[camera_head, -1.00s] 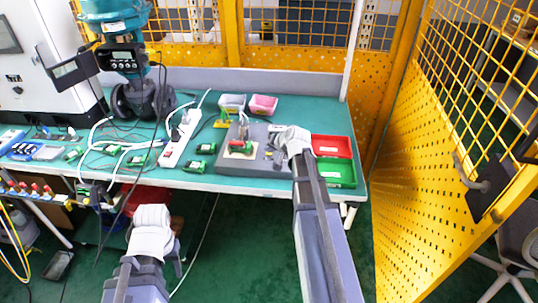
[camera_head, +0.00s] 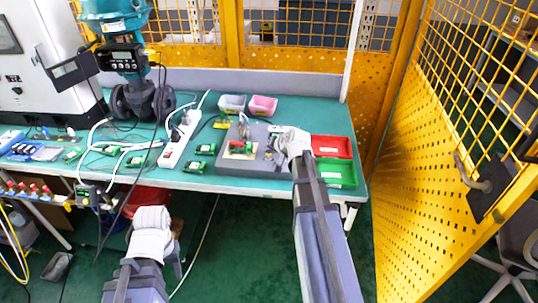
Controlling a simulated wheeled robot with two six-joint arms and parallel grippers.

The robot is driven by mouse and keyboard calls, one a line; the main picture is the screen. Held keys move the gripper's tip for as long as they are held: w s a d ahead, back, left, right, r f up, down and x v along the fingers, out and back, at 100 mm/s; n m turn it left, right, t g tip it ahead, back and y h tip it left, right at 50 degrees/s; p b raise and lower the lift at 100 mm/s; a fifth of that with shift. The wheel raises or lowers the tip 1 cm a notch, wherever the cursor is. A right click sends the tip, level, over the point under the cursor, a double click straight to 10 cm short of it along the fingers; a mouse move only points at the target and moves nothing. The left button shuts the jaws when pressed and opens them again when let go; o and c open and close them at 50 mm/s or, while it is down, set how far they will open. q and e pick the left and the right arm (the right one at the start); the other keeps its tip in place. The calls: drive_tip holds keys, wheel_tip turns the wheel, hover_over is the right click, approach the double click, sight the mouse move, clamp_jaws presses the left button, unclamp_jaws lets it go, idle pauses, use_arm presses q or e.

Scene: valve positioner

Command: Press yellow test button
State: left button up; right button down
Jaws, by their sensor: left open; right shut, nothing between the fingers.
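A grey test fixture (camera_head: 232,165) sits on the green bench, with a cream plate and a green-and-red block (camera_head: 242,147) on its top. I cannot make out a yellow test button on it; one may be hidden behind my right gripper. My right gripper (camera_head: 279,155) is shut and empty, over the right part of the fixture. I cannot tell whether it touches the fixture. My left gripper (camera_head: 152,212) is open and empty, low in front of the bench edge, away from the fixture.
A red tray (camera_head: 349,147) and a green tray (camera_head: 354,174) lie right of the fixture. Grey (camera_head: 232,103) and pink (camera_head: 263,105) bins stand behind it. A white power strip (camera_head: 180,142), cables and green modules (camera_head: 194,167) lie left. A yellow mesh fence (camera_head: 425,170) stands right.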

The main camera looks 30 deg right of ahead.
sight(270, 157)
drive_tip(key=shift+r, duration=0.1)
drive_tip(key=shift+r+p, duration=0.7)
drive_tip(key=shift+p, duration=0.1)
wheel_tip(270, 157, up, 5)
drive_tip(key=p, duration=0.5)
idle(0.4)
drive_tip(key=shift+a, duration=0.1)
